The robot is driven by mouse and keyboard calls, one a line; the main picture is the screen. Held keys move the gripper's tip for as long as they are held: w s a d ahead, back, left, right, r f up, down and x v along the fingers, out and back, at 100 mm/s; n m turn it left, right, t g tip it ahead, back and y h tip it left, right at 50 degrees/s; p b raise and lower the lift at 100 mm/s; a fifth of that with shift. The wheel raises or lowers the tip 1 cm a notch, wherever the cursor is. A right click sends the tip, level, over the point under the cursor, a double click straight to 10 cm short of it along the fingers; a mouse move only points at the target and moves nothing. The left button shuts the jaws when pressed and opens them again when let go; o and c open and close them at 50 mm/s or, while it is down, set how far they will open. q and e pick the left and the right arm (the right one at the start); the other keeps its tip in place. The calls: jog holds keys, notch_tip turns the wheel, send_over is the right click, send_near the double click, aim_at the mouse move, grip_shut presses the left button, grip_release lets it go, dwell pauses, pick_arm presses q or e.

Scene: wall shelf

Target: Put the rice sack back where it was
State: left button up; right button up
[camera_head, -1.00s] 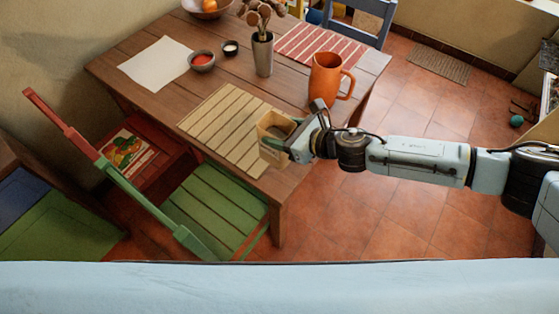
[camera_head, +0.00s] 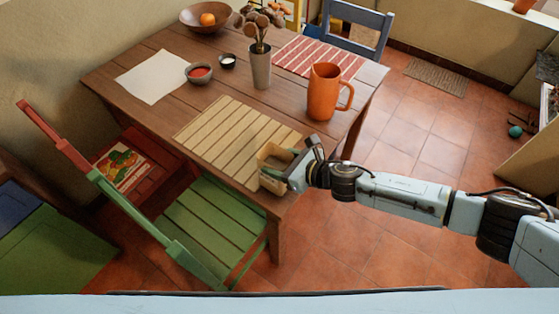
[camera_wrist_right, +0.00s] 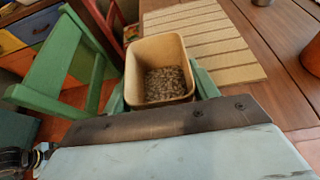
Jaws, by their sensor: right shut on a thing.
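A tan square tub (camera_head: 272,172) is in my right gripper (camera_head: 290,168) at the near right corner of the wooden table, beside the slatted mat. In the right wrist view the tub (camera_wrist_right: 157,52) is open at the top and about upright, with small grey-brown grains inside. The gripper's pale fingers (camera_wrist_right: 160,90) are on its two sides. I cannot tell whether the tub touches the table. No thing is clearly a rice sack; a flat piece with a vegetable picture (camera_head: 124,166) lies on the red chair. My left gripper is not in view.
The table holds a slatted mat (camera_head: 222,135), an orange jug (camera_head: 323,95), a grey vase (camera_head: 260,70), small bowls (camera_head: 199,73), white paper (camera_head: 150,77) and a striped mat (camera_head: 318,57). A green chair (camera_head: 212,222) stands close at the near side.

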jog(key=shift+f, duration=0.2)
jog(key=o, duration=1.2)
jog(key=shift+f, duration=0.1)
jog(key=o, duration=0.5)
jog(key=shift+r+p, duration=0.3)
jog(key=shift+r, duration=0.3)
jog(key=p+v, duration=0.1)
jog(key=v, duration=1.1)
jog(key=shift+f, duration=0.2)
